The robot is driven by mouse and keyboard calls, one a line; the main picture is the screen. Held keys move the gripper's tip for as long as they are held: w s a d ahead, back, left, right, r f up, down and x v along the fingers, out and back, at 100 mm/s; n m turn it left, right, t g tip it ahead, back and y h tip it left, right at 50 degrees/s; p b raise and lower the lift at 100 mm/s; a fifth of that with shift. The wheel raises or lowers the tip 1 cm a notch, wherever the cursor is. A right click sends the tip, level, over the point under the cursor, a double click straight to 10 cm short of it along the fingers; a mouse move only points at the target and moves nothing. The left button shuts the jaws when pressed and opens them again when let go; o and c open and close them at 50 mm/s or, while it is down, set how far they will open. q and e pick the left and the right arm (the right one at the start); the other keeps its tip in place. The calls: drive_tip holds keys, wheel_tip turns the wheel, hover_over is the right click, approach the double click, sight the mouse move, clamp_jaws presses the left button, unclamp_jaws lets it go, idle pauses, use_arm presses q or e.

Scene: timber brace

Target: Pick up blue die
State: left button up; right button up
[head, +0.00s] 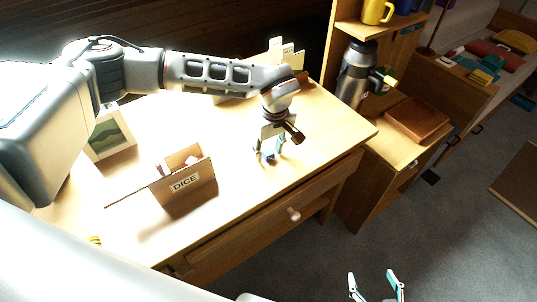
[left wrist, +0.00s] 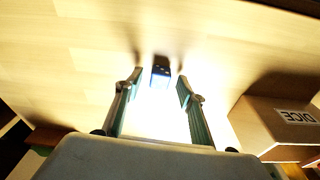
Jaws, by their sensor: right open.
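The small dark blue die (head: 271,158) is on the wooden desk in the head view, just below my left gripper (head: 269,151). In the left wrist view the die (left wrist: 161,72) shows pale dots and lies between and slightly beyond the fingertips of the left gripper (left wrist: 160,84). A gap shows on each side of it, so the fingers are open and hold nothing. My right gripper (head: 377,285) is open and empty over the grey floor at the bottom of the head view.
A wooden box labelled DICE (head: 192,192) stands left of the left gripper, with its label also in the left wrist view (left wrist: 295,117). A picture frame (head: 110,137) stands farther left. A shelf with a steel flask (head: 355,72) is right of the desk. The desk's front right is clear.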

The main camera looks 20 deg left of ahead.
use_arm(q)
drive_tip(key=c, duration=0.7)
drive_tip(key=shift+o, duration=0.2)
drive_tip(key=shift+r, duration=0.1)
